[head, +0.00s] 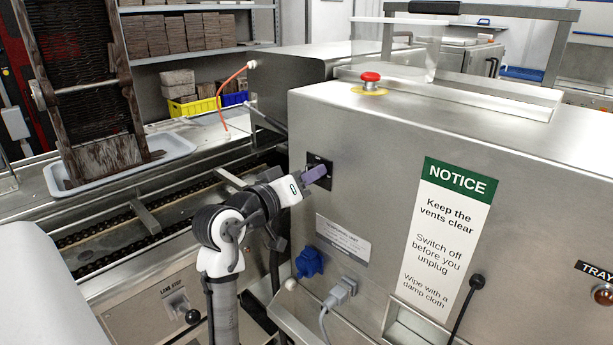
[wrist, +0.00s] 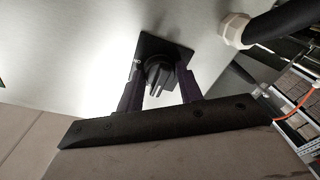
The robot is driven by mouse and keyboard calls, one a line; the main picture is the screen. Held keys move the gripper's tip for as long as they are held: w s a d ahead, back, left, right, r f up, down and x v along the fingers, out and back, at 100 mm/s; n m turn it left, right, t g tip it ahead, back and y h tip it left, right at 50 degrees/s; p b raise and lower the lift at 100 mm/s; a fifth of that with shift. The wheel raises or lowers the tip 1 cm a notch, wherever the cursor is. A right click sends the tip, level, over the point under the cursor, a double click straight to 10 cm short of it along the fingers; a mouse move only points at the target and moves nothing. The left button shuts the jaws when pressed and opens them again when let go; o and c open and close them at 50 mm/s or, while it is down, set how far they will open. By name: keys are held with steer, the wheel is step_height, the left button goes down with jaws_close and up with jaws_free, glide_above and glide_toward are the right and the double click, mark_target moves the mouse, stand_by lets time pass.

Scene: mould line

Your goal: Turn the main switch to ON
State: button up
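The main switch is a black rotary knob (wrist: 159,74) on a square black plate (wrist: 178,53), fixed to the steel machine's side. White lettering, perhaps "ON", shows at the plate's left edge in the wrist view. In the head view the plate (head: 318,160) is partly hidden behind my gripper (head: 316,174). In the wrist view my gripper (wrist: 160,92) is open, with one purple finger on each side of the knob. Gaps show between the fingers and the knob, and I cannot tell whether the tips touch the plate.
The steel machine housing (head: 400,130) carries a red emergency button (head: 370,80) on top and a green-and-white notice (head: 447,235). Below the switch are a blue socket (head: 309,262) and a grey plug (head: 341,290) with its cable. A chain conveyor (head: 150,212) runs at left.

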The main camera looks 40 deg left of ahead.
steer(key=c, duration=0.5)
steer(key=shift+f+b, duration=0.15)
steer(key=shift+b, duration=0.4)
steer(key=m+b, duration=0.9)
steer(key=m+h+b, duration=0.1)
steer(key=m+b, duration=0.7)
steer(key=m, duration=0.1)
steer(key=shift+m+t+b, duration=0.3)
steer(key=shift+t+b, duration=0.05)
steer(key=shift+t, duration=0.05)
steer(key=shift+h, duration=0.3)
steer(key=o, duration=1)
